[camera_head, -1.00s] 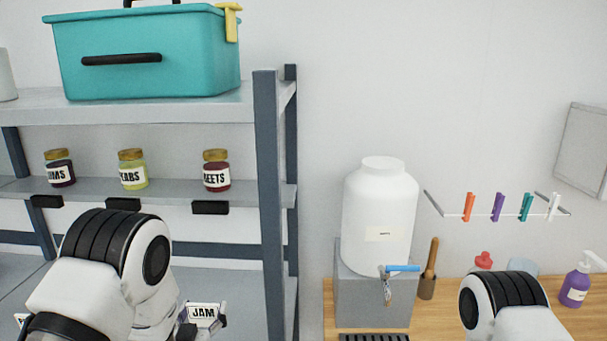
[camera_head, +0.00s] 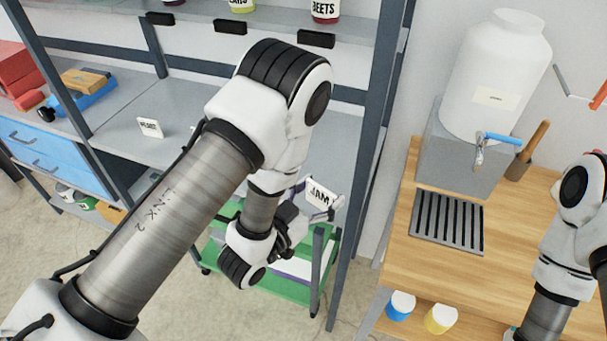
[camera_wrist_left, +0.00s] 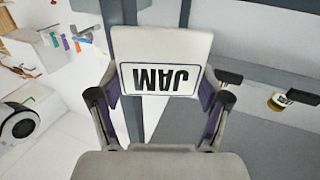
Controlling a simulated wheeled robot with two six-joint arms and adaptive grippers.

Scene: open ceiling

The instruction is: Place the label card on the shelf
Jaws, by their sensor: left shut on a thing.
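The white label card (camera_head: 321,196) with black letters JAM is held by my left gripper (camera_head: 316,212), in front of the shelf unit's right side. In the left wrist view the card (camera_wrist_left: 160,78) appears upside down between the two fingers, and the left gripper (camera_wrist_left: 158,105) is shut on it. The shelf (camera_head: 215,35) with the jars runs along the top, with black label holders (camera_head: 316,38) on its front edge. A lower grey shelf board (camera_head: 205,95) lies behind my arm, partly hidden. My right arm shows at the right edge; its gripper is out of view.
A BEETS jar (camera_head: 325,10) stands on the upper shelf. Another small white card (camera_head: 150,127) stands on the lower board. A dark shelf post (camera_head: 370,130) is close right of the held card. A wooden counter (camera_head: 400,230) with a white dispenser (camera_head: 495,75) stands at right.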

